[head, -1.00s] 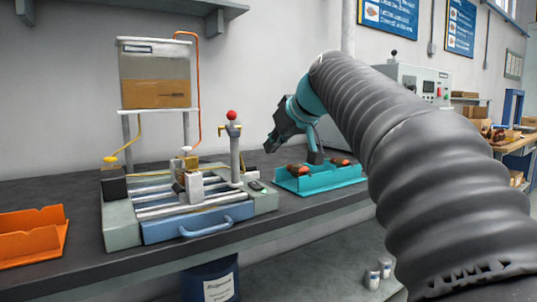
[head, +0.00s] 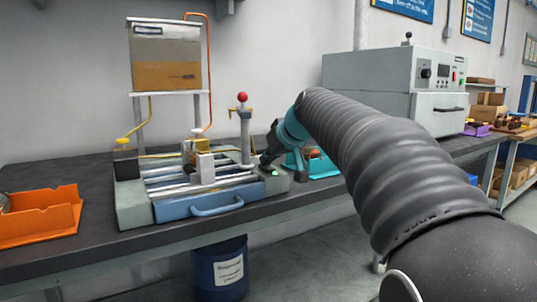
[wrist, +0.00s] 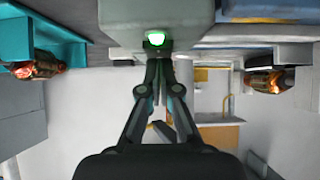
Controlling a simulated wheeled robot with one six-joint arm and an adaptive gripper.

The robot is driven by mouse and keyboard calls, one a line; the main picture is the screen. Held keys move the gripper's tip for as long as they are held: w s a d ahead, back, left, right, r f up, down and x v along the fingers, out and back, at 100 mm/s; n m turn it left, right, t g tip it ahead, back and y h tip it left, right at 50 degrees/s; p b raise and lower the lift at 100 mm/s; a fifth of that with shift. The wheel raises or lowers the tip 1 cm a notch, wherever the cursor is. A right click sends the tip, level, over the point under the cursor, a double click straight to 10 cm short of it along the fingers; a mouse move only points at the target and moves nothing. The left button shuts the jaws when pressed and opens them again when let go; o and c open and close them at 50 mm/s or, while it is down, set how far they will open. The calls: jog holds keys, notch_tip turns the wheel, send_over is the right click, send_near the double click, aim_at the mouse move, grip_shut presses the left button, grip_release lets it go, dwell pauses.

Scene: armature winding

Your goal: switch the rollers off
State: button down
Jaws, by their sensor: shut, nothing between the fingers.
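The roller machine (head: 134,207) stands on the bench, with several metal rollers (head: 165,185) between its grey end blocks. A small switch glowing green (head: 274,172) sits on its right end block; it shows large in the wrist view (wrist: 155,38). My gripper (head: 266,163) is shut and empty, close beside the switch. In the wrist view its fingertips (wrist: 158,56) meet right next to the green light; I cannot tell whether they touch it. An armature with copper winding (wrist: 268,81) shows at the right of the wrist view.
A teal tray (head: 325,168) stands just right of the machine, partly behind my arm. A red-knobbed post (head: 244,135) rises close to my gripper. An orange bin (head: 40,228) is at the left and a grey oven (head: 365,75) at the back right.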

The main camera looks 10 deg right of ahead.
jog(key=shift+f, duration=0.1)
jog(key=shift+w+f+b, duration=0.15)
jog(key=shift+f+b, duration=0.2)
jog(key=shift+b, duration=0.05)
jog(key=shift+r, duration=0.2)
jog(key=shift+w+a+r+p, duration=0.2)
jog(key=shift+w+a+p, duration=0.1)
jog(key=shift+w+p, duration=0.4)
jog(key=shift+r, duration=0.1)
